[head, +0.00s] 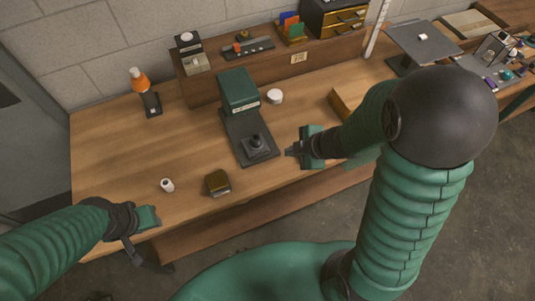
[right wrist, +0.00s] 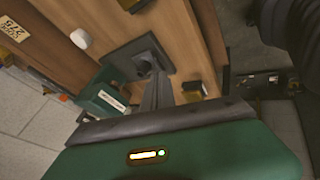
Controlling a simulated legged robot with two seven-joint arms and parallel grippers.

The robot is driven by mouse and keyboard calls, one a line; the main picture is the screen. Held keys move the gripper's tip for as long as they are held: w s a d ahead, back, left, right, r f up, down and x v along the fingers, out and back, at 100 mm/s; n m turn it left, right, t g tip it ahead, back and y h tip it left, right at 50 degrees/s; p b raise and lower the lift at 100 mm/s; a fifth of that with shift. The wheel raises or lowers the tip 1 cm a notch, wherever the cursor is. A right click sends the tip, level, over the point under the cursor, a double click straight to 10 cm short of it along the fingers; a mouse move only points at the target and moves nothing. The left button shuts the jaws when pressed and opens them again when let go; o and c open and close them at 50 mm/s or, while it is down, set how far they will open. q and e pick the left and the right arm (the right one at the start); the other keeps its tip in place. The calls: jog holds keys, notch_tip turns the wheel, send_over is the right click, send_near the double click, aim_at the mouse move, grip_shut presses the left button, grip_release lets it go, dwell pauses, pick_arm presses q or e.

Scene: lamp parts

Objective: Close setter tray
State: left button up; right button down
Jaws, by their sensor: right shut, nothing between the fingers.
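The green setter (head: 238,90) stands on the table, with a long dark tray-like base (head: 240,128) reaching from under its body toward the front edge. A black knob-like piece (head: 255,142) stands on the front part of this base. In the right wrist view, the dark base (right wrist: 118,55) and the green body (right wrist: 100,97) show beyond my fingers. My right gripper (head: 289,151) is shut and empty, just right of the base's front end; it also shows in the right wrist view (right wrist: 158,80). My left gripper (head: 138,240) is at the table's front left edge; its fingers are unclear.
A small brown-gold box (head: 218,183) and a white cylinder (head: 167,185) lie left of the base's front. A white round lid-like thing (head: 275,96) is right of the setter. An orange-topped bottle (head: 139,80) stands back left. A raised shelf (head: 290,65) runs behind.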

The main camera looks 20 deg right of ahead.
jog(key=a+f+b, duration=0.1)
jog(key=f, duration=0.2)
jog(key=w+a+f+n+b, duration=0.1)
jog(key=a+f+b, duration=0.1)
jog(key=f, duration=0.1)
jog(key=a+f+n+g+y+b, duration=0.1)
jog(key=f, duration=0.1)
jog(key=shift+w+a+f+b, duration=0.35)
jog(key=shift+a+f, duration=0.05)
jog(key=w, duration=0.3)
jog(key=shift+w+a+f+p, duration=0.1)
jog(key=shift+w+f+p, duration=0.15)
jog(key=shift+f+p, duration=0.1)
jog(key=shift+w+f, duration=0.1)
jog(key=shift+w, duration=0.3)
